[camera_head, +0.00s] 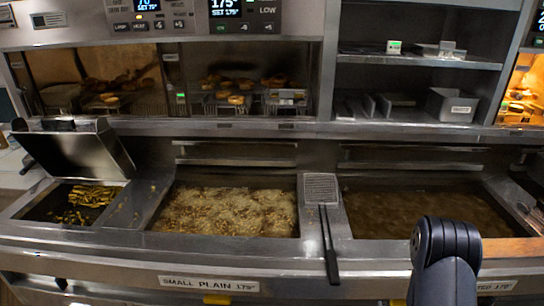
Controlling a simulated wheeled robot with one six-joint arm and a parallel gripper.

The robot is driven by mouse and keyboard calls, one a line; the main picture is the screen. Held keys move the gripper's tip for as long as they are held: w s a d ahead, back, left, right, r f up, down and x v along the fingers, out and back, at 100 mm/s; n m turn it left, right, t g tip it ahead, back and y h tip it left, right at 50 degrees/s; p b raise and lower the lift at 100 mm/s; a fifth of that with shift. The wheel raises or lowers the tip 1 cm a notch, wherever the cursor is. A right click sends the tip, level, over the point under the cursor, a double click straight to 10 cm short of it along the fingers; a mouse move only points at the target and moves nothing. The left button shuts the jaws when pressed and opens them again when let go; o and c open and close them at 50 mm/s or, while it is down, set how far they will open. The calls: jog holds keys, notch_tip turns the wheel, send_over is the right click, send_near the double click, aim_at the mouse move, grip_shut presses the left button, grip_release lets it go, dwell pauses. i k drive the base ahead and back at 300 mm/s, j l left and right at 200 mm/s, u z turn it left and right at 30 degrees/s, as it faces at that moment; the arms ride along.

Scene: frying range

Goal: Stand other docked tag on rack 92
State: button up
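A small white tag with a green mark (394,47) stands on the upper steel shelf at the right of centre. A small green-lit tag (181,98) is at the left of the warming cabinet's wire racks (225,108). A white label or tag (287,96) is at their right. The writing on these is too small to read, so I cannot tell which rack is 92. A dark link of my arm shows at the lower right; my gripper is not in view.
Two fryer vats (225,208) (420,215) of oil stand in front, the left one bubbling. A black-handled scoop (320,190) lies between them. A lidded bin (80,155) stands at the left. Grey trays (452,104) sit on the lower shelf.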

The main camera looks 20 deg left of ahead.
aim_at(215, 104)
jog(key=k+j+u, duration=0.2)
jog(key=j, duration=0.7)
jog(key=j+u, duration=0.25)
jog(key=j, duration=0.65)
jog(key=i, duration=0.05)
